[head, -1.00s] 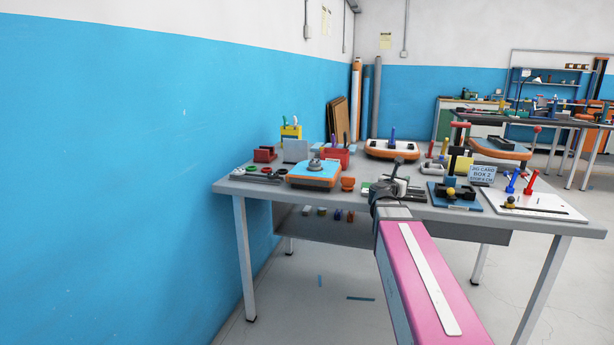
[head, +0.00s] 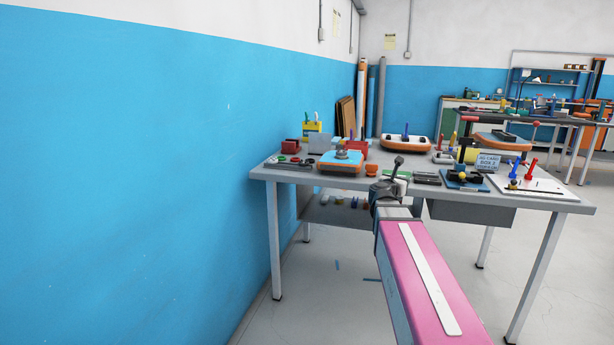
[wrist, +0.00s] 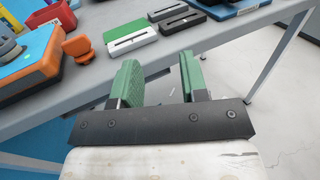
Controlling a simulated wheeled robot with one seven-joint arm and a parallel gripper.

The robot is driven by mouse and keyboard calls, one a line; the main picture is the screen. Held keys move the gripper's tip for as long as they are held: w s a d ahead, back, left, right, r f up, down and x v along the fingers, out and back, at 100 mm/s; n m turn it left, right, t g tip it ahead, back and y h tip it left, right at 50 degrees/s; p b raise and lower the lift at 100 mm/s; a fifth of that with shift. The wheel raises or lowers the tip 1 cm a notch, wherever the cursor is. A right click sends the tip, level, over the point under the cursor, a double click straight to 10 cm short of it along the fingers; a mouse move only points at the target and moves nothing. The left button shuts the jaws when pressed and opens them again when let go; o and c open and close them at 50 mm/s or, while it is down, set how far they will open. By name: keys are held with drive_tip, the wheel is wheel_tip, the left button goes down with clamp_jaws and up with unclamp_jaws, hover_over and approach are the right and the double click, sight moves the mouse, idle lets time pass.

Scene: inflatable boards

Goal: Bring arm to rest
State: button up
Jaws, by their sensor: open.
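My gripper (wrist: 158,84) shows in the wrist view with its two green-padded fingers spread apart and nothing between them. It is in front of the near edge of the grey workbench (wrist: 95,100), apart from the things on it. In the head view, my pink arm reaches toward the bench (head: 330,186), and my gripper's fingers are too small and covered to make out there.
On the bench are a blue and orange board (head: 340,162), an orange piece (head: 371,169), a green and white block (wrist: 128,36), dark slotted blocks (wrist: 182,19) and a sign (head: 488,162). A blue wall (head: 120,180) stands left.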

drive_tip(key=s+a+f+n+g+y, duration=0.25)
drive_tip(key=a+f+n+y, duration=1.35)
drive_tip(key=n, duration=1.3)
drive_tip(key=s+d+f+n+g+h, duration=0.1)
drive_tip(key=s+f+n+g+h, duration=0.3)
drive_tip(key=s+f+n+g, duration=0.7)
drive_tip(key=s+f+n, duration=0.3)
drive_tip(key=s+f, duration=0.4)
drive_tip(key=s, duration=0.2)
drive_tip(key=shift+s+f+n+h, duration=0.25)
drive_tip(key=shift+s+n+h, duration=0.05)
drive_tip(key=shift+d+g, duration=0.1)
drive_tip(key=shift+g, duration=0.15)
